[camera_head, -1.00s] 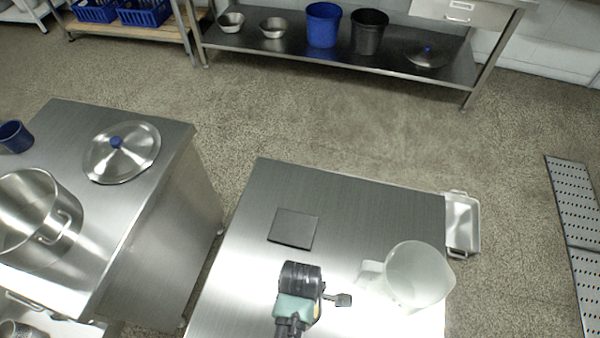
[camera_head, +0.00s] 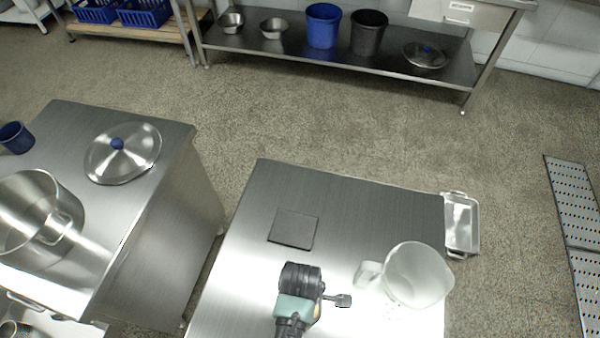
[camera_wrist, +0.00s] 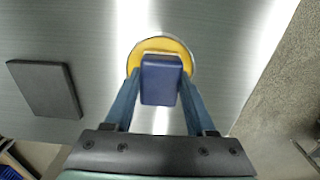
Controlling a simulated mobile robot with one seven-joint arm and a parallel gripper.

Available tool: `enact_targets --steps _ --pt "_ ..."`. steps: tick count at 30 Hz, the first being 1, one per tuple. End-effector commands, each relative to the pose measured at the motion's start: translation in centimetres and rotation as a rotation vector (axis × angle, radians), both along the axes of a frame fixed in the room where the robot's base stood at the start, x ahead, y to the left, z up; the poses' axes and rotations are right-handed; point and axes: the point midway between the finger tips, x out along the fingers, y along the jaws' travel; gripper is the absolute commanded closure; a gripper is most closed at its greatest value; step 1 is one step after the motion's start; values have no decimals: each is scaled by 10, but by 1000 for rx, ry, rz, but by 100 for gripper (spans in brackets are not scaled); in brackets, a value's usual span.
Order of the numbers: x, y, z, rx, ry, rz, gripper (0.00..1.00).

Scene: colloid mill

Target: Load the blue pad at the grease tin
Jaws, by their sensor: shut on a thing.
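The blue pad (camera_wrist: 161,84) is a small dark-blue block, held between the two fingers of my gripper (camera_wrist: 160,76) in the wrist view. The pad covers the near part of the tin. I cannot tell whether the pad touches the grease. In the head view my arm end (camera_head: 300,290) is over the steel table, and it hides the pad and the tin.
A dark square plate (camera_head: 293,229) lies flat on the steel table (camera_head: 350,205). A translucent jug (camera_head: 419,275) stands to the right of my arm. A metal tray (camera_head: 461,222) is beyond the right edge. A second table with a lid (camera_head: 123,155) and a steel pot (camera_head: 38,205) is at left.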

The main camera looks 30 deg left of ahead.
Motion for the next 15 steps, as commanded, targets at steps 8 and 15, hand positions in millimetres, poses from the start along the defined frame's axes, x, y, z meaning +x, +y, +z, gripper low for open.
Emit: enact_targets --steps 8,15 --pt "-2 0 -2 -1 4 0 89" --pt "-1 0 13 -1 4 0 89"
